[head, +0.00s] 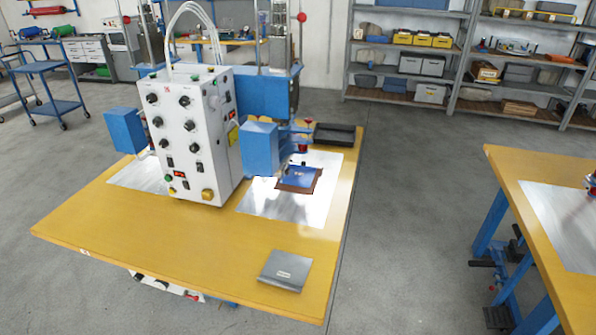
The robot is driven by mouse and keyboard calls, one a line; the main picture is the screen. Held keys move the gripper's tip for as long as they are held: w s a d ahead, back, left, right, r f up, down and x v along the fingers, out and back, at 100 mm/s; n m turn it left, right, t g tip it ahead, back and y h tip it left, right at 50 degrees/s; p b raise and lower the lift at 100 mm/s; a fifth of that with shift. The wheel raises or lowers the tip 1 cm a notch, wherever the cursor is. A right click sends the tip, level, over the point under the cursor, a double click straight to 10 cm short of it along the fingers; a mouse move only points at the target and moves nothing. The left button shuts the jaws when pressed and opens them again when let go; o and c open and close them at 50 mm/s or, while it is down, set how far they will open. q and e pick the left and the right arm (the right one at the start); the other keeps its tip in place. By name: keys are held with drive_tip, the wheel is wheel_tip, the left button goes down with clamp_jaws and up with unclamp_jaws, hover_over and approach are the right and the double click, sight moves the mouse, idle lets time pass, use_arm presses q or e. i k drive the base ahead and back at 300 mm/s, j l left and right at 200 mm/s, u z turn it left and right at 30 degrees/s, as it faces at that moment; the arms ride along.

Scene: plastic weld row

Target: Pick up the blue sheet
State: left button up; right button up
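A small flat blue sheet (303,177) lies on a slightly larger brown piece (286,184). Both lie on the bright metal plate (280,212) at the right side of the yellow table (180,235). The blue part of the welding machine (260,150) stands just left of the sheet and may cover part of it. Neither of my grippers shows in the head view.
The machine's white control box (187,135) stands mid-table. A second yellow table (530,240) stands right across a clear floor gap.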

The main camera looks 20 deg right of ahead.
sight(299, 176)
drive_tip(key=i+l+u, duration=0.2)
drive_tip(key=l, duration=0.25)
drive_tip(key=i+l+u, duration=0.15)
drive_tip(key=l, duration=0.25)
drive_tip(key=i+l+u, duration=0.2)
drive_tip(key=l, duration=0.3)
drive_tip(key=l+u, duration=0.15)
drive_tip(key=l, duration=0.3)
drive_tip(key=i+l+u, duration=0.2)
drive_tip(key=l, duration=0.3)
drive_tip(key=i+l+u, duration=0.35)
drive_tip(key=l, duration=0.65)
drive_tip(key=l+u, duration=0.35)
drive_tip(key=l, duration=0.65)
drive_tip(key=l+u, duration=0.3)
drive_tip(key=l, duration=0.75)
drive_tip(key=i, duration=0.05)
